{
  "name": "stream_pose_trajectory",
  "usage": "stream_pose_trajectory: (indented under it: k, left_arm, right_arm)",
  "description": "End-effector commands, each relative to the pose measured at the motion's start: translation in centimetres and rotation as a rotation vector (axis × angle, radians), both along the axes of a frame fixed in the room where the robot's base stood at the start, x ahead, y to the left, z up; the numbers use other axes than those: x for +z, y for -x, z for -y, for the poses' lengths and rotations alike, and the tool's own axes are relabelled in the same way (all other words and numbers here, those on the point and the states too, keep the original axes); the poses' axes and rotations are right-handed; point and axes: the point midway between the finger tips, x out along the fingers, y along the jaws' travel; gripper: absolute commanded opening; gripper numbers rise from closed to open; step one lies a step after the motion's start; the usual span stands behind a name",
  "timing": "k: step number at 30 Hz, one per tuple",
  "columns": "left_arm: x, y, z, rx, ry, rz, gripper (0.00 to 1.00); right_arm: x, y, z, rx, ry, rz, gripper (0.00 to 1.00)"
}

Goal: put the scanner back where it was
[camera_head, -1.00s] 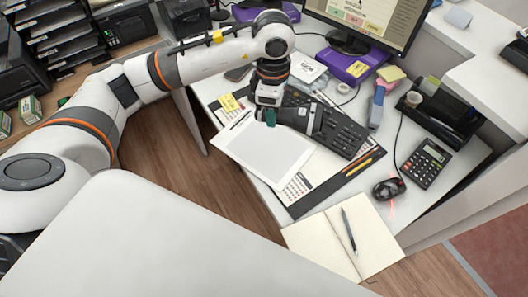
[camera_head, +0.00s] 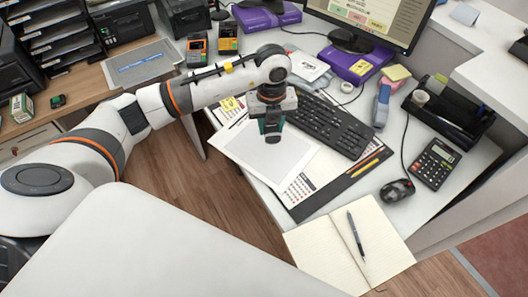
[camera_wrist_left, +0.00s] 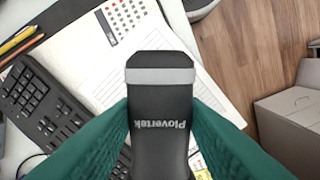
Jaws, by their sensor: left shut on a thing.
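My left gripper (camera_head: 271,128) has green fingers and hangs above the white sheet (camera_head: 262,158) on the desk, left of the keyboard. It is shut on a black device, taken to be the scanner (camera_wrist_left: 160,95), with a grey band and the word Plovertek. In the left wrist view the green fingers press on both its sides. In the head view the gripper hides most of the scanner. My right gripper is not in view.
The keyboard (camera_head: 330,124), mouse (camera_head: 397,191), calculator (camera_head: 435,163) and black organiser (camera_head: 448,118) lie to the right. An open notebook (camera_head: 325,250) lies in front. Two handheld devices (camera_head: 197,48) (camera_head: 228,38) stand behind the arm.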

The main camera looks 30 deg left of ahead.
Motion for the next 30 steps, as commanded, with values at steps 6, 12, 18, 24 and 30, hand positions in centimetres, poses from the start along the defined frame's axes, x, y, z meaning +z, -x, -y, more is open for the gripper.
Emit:
stream_pose_trajectory:
  k: [6,12,18,24,30]
  left_arm:
    - [-2.0,-0.3,-0.4,0.293,-0.005,-0.003,0.10]
    - [-3.1,-0.4,-0.6,0.395,-0.008,-0.007,0.10]
    - [-6.7,-0.3,-0.6,0.402,-0.009,-0.008,0.10]
    - [-8.8,-0.4,-0.6,0.398,-0.007,-0.005,0.10]
    - [-11.1,-0.3,-0.6,0.399,-0.008,-0.007,0.10]
  right_arm:
    - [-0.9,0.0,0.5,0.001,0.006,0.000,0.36]
    - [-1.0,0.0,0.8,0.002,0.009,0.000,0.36]
    - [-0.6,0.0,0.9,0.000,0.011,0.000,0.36]
    - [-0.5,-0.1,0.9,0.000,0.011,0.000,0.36]
    - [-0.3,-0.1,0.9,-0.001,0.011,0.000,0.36]
